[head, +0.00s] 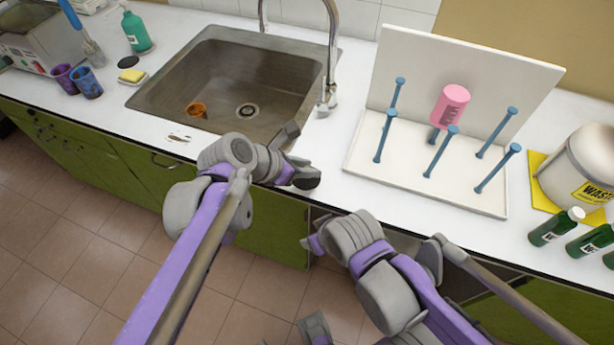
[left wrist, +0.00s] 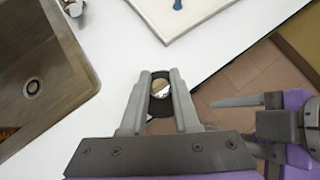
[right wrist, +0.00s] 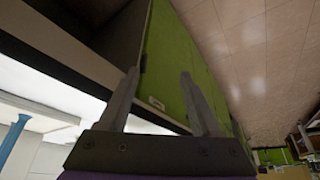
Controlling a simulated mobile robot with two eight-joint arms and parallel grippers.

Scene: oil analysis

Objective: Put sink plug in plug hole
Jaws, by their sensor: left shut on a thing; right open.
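The steel sink (head: 172,78) is set in the white counter, with its round plug hole (head: 247,110) in the floor of the basin. The hole also shows in the left wrist view (left wrist: 32,88) and looks uncovered. My left gripper (left wrist: 161,78) is shut on a round dark-rimmed piece with a shiny centre, which looks like the sink plug (left wrist: 160,105). In the head view this gripper (head: 303,158) is over the counter's front edge, right of the sink. My right gripper (right wrist: 160,82) is open and empty, low by the green cupboard fronts.
The tap (head: 329,90) stands at the sink's right rim. A white peg rack (head: 430,185) with a pink beaker (head: 450,105) is to the right. A black disc (head: 128,62) lies left of the sink.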

